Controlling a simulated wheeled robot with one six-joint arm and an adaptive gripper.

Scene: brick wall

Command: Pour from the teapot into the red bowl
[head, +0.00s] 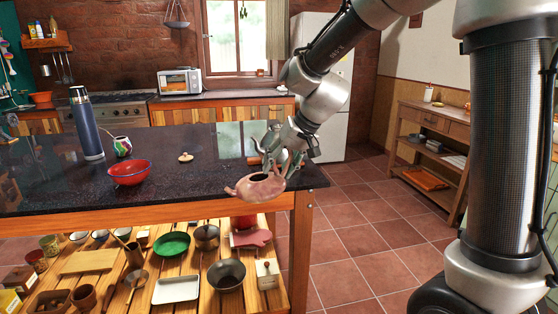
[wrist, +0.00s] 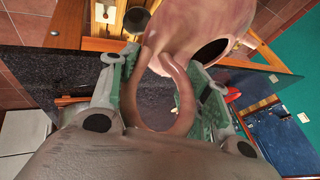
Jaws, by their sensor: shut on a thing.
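The pinkish-brown teapot (head: 262,189) is at the table's front right edge in the head view, its open top dark and its spout towards the left. Its body (wrist: 205,28) and ring handle fill the upper middle of the wrist view. My gripper (head: 284,163) is shut on the teapot's handle, with a green-padded finger on each side of it in the wrist view (wrist: 172,100). The red bowl (head: 130,173) stands upright on the dark tabletop, left of the teapot and apart from it. The bowl's inside bottom is hard to see.
A small round lid (head: 185,157) lies on the dark table (head: 200,180) between bowl and teapot. A blue flask (head: 87,125) and a colourful cup (head: 122,146) stand behind the bowl. Pans and dishes fill the slatted lower shelf (head: 150,297). Tiled floor at right is clear.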

